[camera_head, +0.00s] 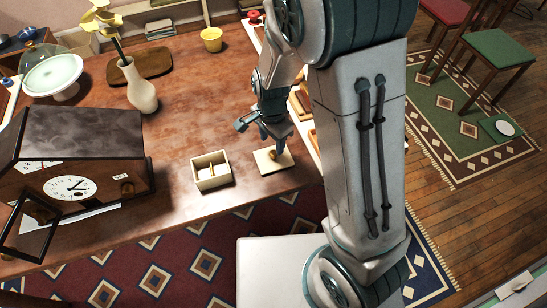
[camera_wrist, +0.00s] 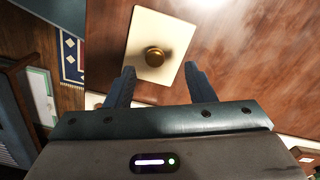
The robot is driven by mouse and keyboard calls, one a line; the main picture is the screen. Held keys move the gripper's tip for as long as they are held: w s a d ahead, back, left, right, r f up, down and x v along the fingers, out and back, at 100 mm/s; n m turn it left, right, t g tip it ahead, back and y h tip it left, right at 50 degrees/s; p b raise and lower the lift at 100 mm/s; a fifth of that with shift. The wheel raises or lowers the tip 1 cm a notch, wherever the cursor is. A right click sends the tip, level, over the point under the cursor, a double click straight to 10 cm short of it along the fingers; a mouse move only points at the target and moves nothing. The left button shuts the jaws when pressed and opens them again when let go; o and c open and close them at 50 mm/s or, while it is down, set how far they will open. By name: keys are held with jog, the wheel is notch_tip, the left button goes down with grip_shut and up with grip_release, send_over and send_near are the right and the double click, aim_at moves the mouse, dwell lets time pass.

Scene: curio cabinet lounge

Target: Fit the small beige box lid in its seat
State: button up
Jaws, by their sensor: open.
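The small beige lid (camera_head: 285,164) lies flat on the wooden table near its front edge. Its round brass knob (camera_wrist: 154,56) shows in the wrist view, where the beige lid plate (camera_wrist: 165,27) lies beyond my fingertips. My gripper (camera_head: 262,133) is above the lid with its fingers spread. In the wrist view my gripper (camera_wrist: 158,75) is open and empty, a finger to each side of the knob's line. The open beige box (camera_head: 212,180) stands just left of the lid, with a small stick-like item inside.
A dark wooden clock (camera_head: 75,185) stands at the left. A white vase (camera_head: 140,92), a cake stand (camera_head: 53,75) and a yellow pot (camera_head: 211,40) stand farther back. The table between box and vase is clear.

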aim_at(274, 152)
jog(key=f, duration=0.3)
jog(key=shift+s+d+f, duration=0.2)
jog(key=shift+s+f, duration=0.05)
jog(key=shift+f, duration=0.8)
grip_shut()
jog(key=shift+r, duration=0.1)
